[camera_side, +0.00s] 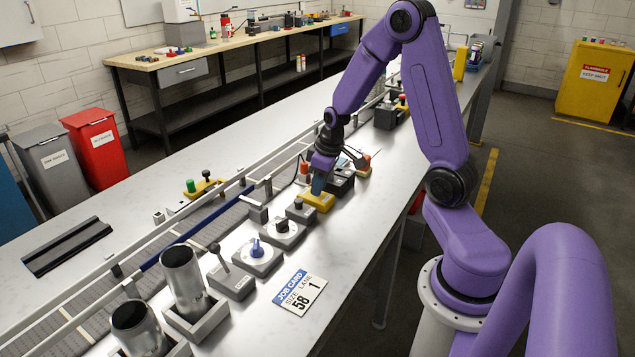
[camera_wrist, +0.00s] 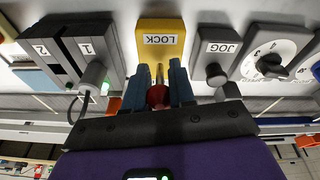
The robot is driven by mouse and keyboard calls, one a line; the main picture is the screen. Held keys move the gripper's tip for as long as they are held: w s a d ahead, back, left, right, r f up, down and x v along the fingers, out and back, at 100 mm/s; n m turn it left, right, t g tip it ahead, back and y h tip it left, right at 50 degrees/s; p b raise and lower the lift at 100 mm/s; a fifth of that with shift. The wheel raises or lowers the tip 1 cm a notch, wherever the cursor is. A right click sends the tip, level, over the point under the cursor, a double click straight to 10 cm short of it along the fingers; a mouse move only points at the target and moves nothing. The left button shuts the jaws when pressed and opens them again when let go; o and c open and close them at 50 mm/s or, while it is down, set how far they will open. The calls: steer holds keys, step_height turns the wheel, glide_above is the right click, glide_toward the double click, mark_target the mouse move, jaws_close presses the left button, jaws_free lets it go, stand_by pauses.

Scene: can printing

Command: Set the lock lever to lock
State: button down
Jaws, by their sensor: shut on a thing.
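The lock lever's yellow base, labelled LOCK (camera_wrist: 164,39), lies straight ahead of my gripper (camera_wrist: 160,72) in the wrist view. The lever has a thin metallic shaft and a red knob (camera_wrist: 158,97), which sits between my two blue fingers. My gripper is shut on the lever at the knob. In the side view the yellow base (camera_side: 318,203) is in the row of controls on the bench, with my gripper (camera_side: 319,186) just above it. The fingers hide the knob there. I cannot tell the lever's exact angle or set position.
Beside the lock base are the JOG box (camera_wrist: 220,47), a numbered dial (camera_wrist: 272,66) and a grey block marked 1 and 2 (camera_wrist: 84,48). Nearer are a blue-knobbed dial (camera_side: 258,254), metal cans (camera_side: 184,280) and the job card (camera_side: 300,292). The conveyor (camera_side: 200,230) runs behind.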

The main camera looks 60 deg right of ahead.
steer(key=shift+s+t, duration=0.1)
steer(key=shift+t, duration=0.2)
steer(key=c, duration=1)
jaws_free()
steer(key=shift+r, duration=0.1)
steer(key=v, duration=1.7)
steer(key=shift+a+r, duration=0.1)
steer(key=shift+a, duration=0.05)
